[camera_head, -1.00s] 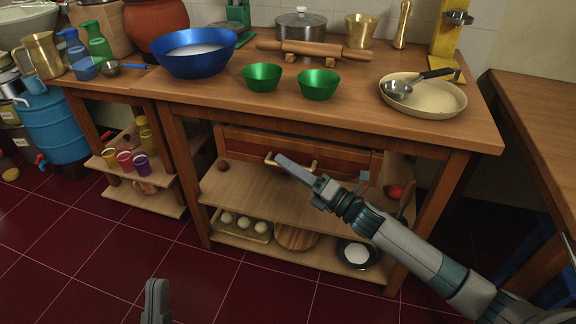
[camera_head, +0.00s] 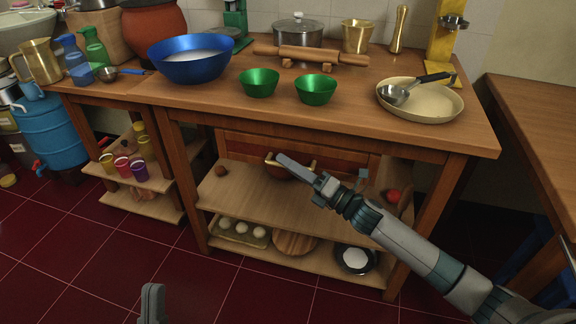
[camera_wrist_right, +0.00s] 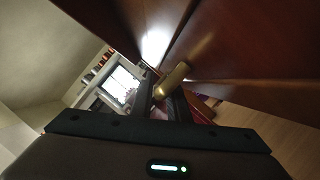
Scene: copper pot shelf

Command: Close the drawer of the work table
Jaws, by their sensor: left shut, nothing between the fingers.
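The work table (camera_head: 440,137) stands in the middle of the head view. Its reddish-brown drawer front (camera_head: 340,157) shows under the top; how far the drawer stands out is hard to tell. My right gripper (camera_head: 283,160) reaches in front of it, its tips over the middle of the front by the brass handle (camera_head: 313,164). In the right wrist view the handle (camera_wrist_right: 172,80) is close to the fingers, near dark red wood; whether they touch or grip it is unclear. My left gripper (camera_head: 152,302) is shut and empty, low over the floor, away from the table.
The tabletop holds a blue bowl (camera_head: 190,68), two green bowls (camera_head: 259,83) (camera_head: 315,90), a rolling pin (camera_head: 310,54) and a pan (camera_head: 430,105). Lower shelves hold eggs (camera_head: 243,229) and a dark pan (camera_head: 356,261). The floor in front is clear.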

